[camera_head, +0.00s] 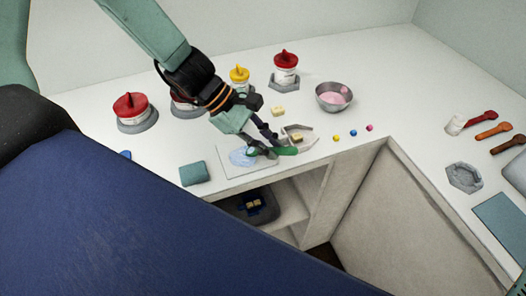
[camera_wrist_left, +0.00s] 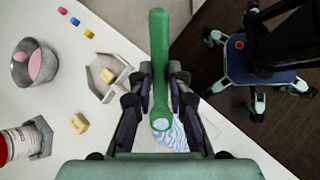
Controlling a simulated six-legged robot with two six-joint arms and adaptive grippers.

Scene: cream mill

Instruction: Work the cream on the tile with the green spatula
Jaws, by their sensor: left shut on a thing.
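The green spatula (camera_head: 287,151) is held in my left gripper (camera_head: 266,142), which is shut on it; in the left wrist view the spatula (camera_wrist_left: 158,48) stands between the two fingers (camera_wrist_left: 160,93). Its spoon-like end is over the blue-and-white cream (camera_head: 240,157); I cannot tell how firmly it touches. The cream also shows in the left wrist view (camera_wrist_left: 181,136), partly hidden by the spatula and fingers. The white tile (camera_head: 233,172) lies under the cream near the counter's front edge.
An angular pale holder (camera_head: 307,138) is close right of the gripper. A metal bowl with pink contents (camera_head: 333,96), red-lidded jars (camera_head: 131,109) and a yellow-lidded jar (camera_head: 239,76) stand behind. A teal block (camera_head: 194,173) lies left of the tile. Small coloured cubes (camera_head: 353,133) lie right.

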